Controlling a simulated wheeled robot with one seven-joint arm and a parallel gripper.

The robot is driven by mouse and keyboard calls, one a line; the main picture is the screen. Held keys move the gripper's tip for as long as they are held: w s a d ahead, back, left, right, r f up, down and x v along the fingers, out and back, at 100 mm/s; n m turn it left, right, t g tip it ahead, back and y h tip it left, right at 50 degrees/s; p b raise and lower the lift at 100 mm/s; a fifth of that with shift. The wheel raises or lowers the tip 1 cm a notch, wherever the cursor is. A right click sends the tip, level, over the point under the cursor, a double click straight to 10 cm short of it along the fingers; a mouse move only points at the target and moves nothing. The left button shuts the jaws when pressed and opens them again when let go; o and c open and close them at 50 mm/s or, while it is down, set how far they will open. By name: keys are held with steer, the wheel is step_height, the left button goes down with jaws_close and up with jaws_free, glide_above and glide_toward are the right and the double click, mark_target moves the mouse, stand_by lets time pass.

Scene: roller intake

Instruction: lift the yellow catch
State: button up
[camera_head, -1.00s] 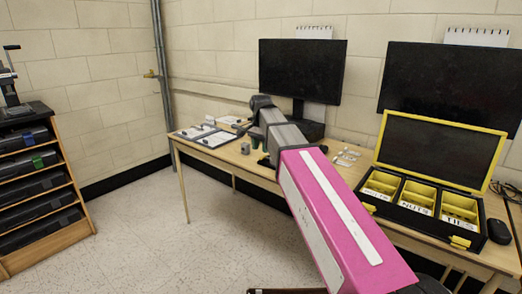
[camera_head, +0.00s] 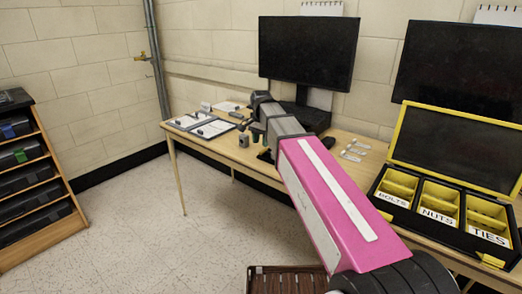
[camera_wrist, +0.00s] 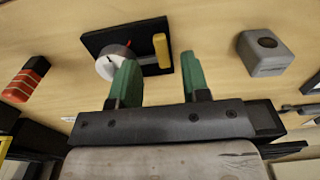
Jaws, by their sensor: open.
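The yellow catch (camera_wrist: 160,48) shows in the wrist view as a short upright yellow bar on a black plate (camera_wrist: 151,70). A white round dial with a red part (camera_wrist: 108,66) sits on the same plate, left of the bar. My gripper (camera_wrist: 158,62) has two green fingers, spread apart and empty between them. In the wrist view the bar appears between the fingertips, a little beyond them; contact is not visible. In the head view my gripper (camera_head: 262,143) hangs over the table, and my arm hides the catch.
A grey block with a round top (camera_wrist: 267,52) stands right of the plate, and a red-and-black object (camera_wrist: 27,78) lies left. An open black and yellow case (camera_head: 428,237) sits at the table's right. Monitors (camera_head: 307,53) stand behind. Clipboards (camera_head: 212,129) lie at the left end.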

mark_target(261, 151)
steer(key=shift+f, duration=2.25)
steer(key=shift+c, duration=0.3)
jaws_close()
